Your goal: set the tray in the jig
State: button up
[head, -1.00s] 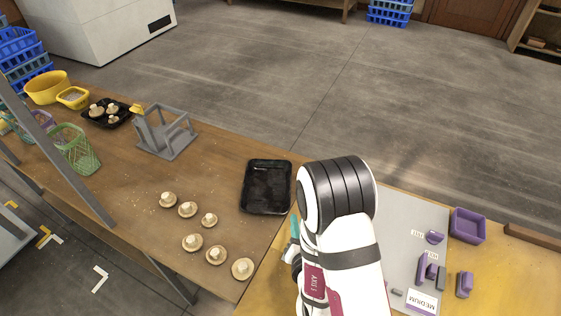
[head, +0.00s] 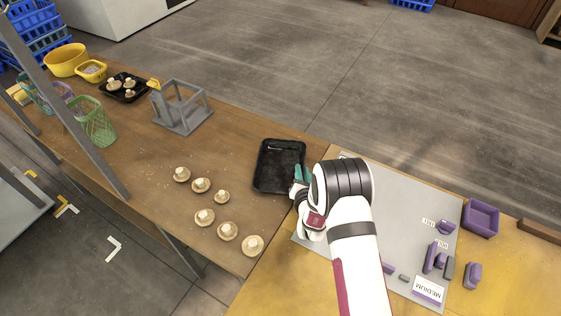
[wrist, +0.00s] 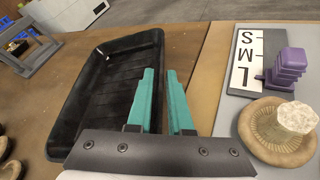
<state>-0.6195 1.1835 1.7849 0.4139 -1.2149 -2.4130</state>
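The empty black tray (head: 279,165) lies flat near the right end of the brown table, and it fills the left of the wrist view (wrist: 95,100). The grey open-frame stand (head: 181,107), which looks like the jig, stands empty farther back-left; part of it shows in the wrist view (wrist: 28,48). My gripper (head: 300,176) is at the tray's right edge. In the wrist view its teal fingers (wrist: 160,78) are apart, with the tray's right rim running toward the gap between them. I cannot tell whether they touch the rim.
Several mushrooms (head: 202,185) lie left of the tray. Another black tray (head: 124,88) holds mushrooms at the back left. A mushroom (wrist: 278,130) sits on the grey mat (head: 388,190) by a size board (wrist: 247,60). A purple bin (head: 481,217) is at right.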

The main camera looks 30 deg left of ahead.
grip_shut()
